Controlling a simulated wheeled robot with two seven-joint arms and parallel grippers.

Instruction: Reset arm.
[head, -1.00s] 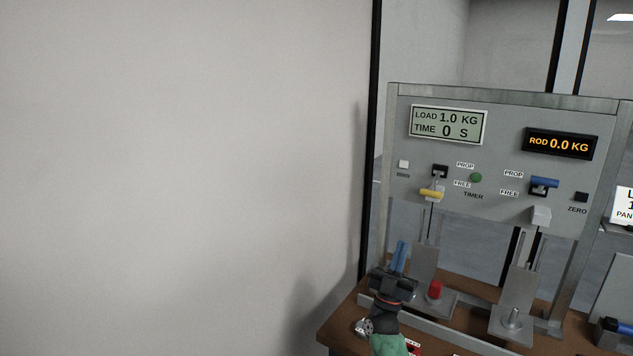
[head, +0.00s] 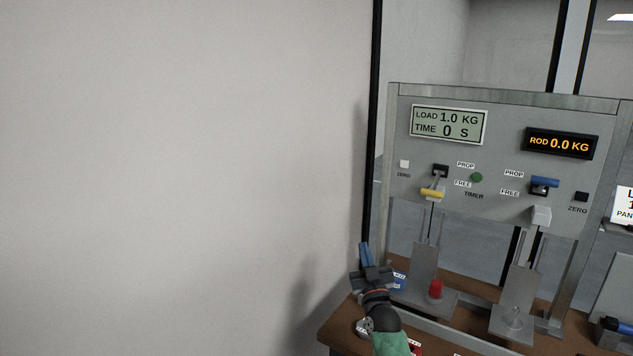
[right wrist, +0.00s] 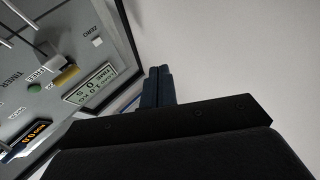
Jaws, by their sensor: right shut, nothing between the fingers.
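My right gripper (head: 366,255) is at the lower middle of the head view, at the left end of the brown table, left of the grey test frame. Its blue fingers point up and are together, with nothing between them. They also show together in the right wrist view (right wrist: 158,86), against the pale wall. The grey panel (head: 470,215) carries a yellow-handled lever (head: 432,193) beside the FREE label and a blue-handled lever (head: 545,182) near the PROP label. My left gripper is not in view.
A display (head: 449,125) reads LOAD 1.0 KG, TIME 0 S. Another (head: 559,144) reads ROD 0.0 KG. A green button (head: 477,177) sits between the levers. The pale wall (head: 180,170) fills the left.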

